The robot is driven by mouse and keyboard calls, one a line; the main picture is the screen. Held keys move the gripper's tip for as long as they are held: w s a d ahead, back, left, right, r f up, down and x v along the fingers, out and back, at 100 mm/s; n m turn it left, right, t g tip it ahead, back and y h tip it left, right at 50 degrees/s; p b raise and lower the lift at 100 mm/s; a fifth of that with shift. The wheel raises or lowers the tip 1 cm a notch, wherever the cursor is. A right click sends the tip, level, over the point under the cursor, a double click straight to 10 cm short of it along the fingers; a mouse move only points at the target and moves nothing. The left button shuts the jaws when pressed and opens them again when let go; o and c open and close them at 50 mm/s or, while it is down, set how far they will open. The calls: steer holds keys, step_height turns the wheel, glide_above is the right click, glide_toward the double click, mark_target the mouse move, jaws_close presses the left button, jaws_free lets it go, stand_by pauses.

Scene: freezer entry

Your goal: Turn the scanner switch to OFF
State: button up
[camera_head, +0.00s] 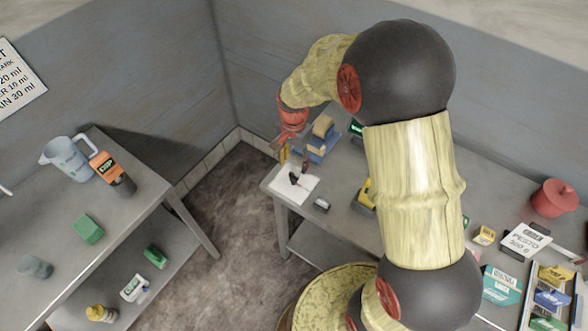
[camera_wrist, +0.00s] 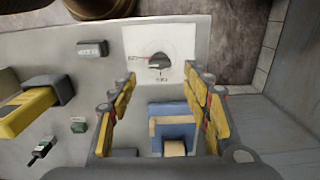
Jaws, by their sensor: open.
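The switch is a white square plate (camera_wrist: 176,47) with a dark knob (camera_wrist: 158,61) inside a thin printed circle. Small marks sit at the circle's left and near side, too small to read surely. In the head view the plate (camera_head: 303,188) lies flat at the table's left corner, with the black knob on it. My gripper (camera_wrist: 159,78) is open and empty, its yellow-padded fingers spread either side of the knob's line, with the plate beyond the fingertips. In the head view my gripper (camera_head: 291,150) hangs beyond the plate. The knob's exact setting is unclear.
A blue holder with a tan block (camera_wrist: 174,128) shows between my fingers. A yellow-black device (camera_wrist: 32,108), a small grey box (camera_wrist: 92,48) and a green item (camera_wrist: 78,130) lie left of it. The red pot (camera_head: 554,198) is far right. Bare tabletop lies around the plate.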

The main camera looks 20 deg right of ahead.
mark_target(294, 174)
step_height(294, 174, down, 6)
steer(key=shift+f+b, duration=0.2)
steer(key=shift+b, duration=0.1)
steer(key=shift+c, duration=0.9)
steer(key=c, duration=0.9)
steer(key=shift+c, duration=0.2)
